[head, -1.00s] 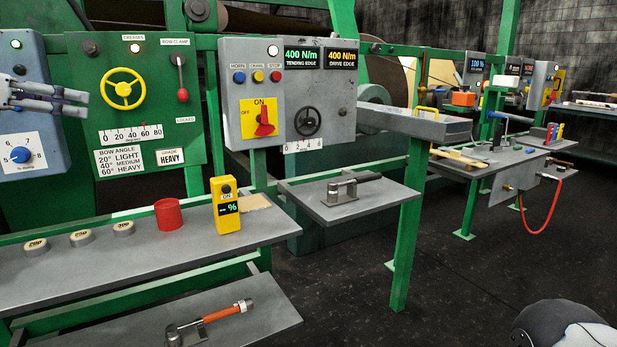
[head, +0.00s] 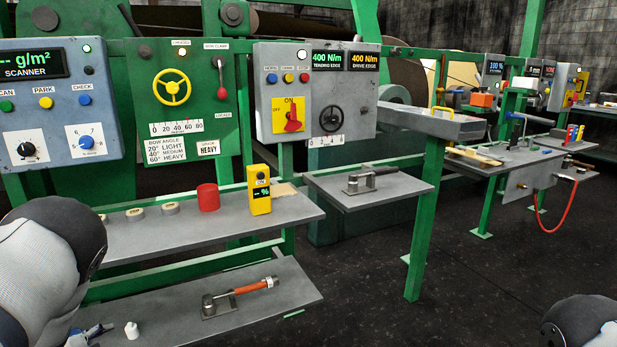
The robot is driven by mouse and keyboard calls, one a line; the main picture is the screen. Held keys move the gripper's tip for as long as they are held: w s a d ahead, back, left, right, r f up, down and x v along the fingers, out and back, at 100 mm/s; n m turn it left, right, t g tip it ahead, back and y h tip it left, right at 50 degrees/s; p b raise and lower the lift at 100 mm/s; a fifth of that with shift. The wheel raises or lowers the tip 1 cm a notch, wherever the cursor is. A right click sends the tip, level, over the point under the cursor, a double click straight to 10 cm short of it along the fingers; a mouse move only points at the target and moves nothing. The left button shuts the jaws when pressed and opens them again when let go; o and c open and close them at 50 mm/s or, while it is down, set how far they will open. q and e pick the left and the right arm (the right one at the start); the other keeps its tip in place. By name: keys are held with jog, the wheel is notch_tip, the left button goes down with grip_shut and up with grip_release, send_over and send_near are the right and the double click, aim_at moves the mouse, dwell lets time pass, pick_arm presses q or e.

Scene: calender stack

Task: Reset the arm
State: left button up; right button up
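My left arm shows in the head view as a white link with a dark rounded joint (head: 66,235) at the lower left edge. My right arm shows only as a dark and white rounded link (head: 585,325) at the lower right corner. Its gripper is also out of view. Neither arm visibly touches the benches.
A shelf (head: 295,211) bears a red cup (head: 208,197) and a yellow meter (head: 260,196). A lower shelf (head: 300,290) holds an orange-handled tool (head: 250,287) and a small white object (head: 131,330). The scanner panel (head: 110,110) stands at left. Dark floor (head: 370,270) is open at right.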

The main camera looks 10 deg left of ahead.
pick_arm(q)
jog(key=s+d+f+n+g, duration=0.2)
jog(key=s+d+f, duration=0.15)
jog(key=s, duration=0.25)
jog(key=s+d+f+n+g, duration=0.2)
jog(key=s+d+f, duration=0.1)
jog(key=s+f, duration=0.25)
jog(key=s+d+n+g+h, duration=0.1)
jog(key=s+d+n+g, duration=0.1)
jog(key=s+d, duration=0.3)
jog(key=s+d+n+g+h, duration=0.1)
jog(key=s+d, duration=0.5)
jog(key=s, duration=0.8)
jog(key=s+d+n+g, duration=0.4)
jog(key=s+d+g, duration=0.1)
jog(key=s, duration=0.4)
jog(key=shift+s+d+f+g+h+p, duration=0.15)
jog(key=shift+d+f+g+h+p, duration=0.15)
jog(key=shift+d+h+p, duration=0.1)
jog(key=shift+a, duration=0.1)
jog(key=shift+c, duration=0.2)
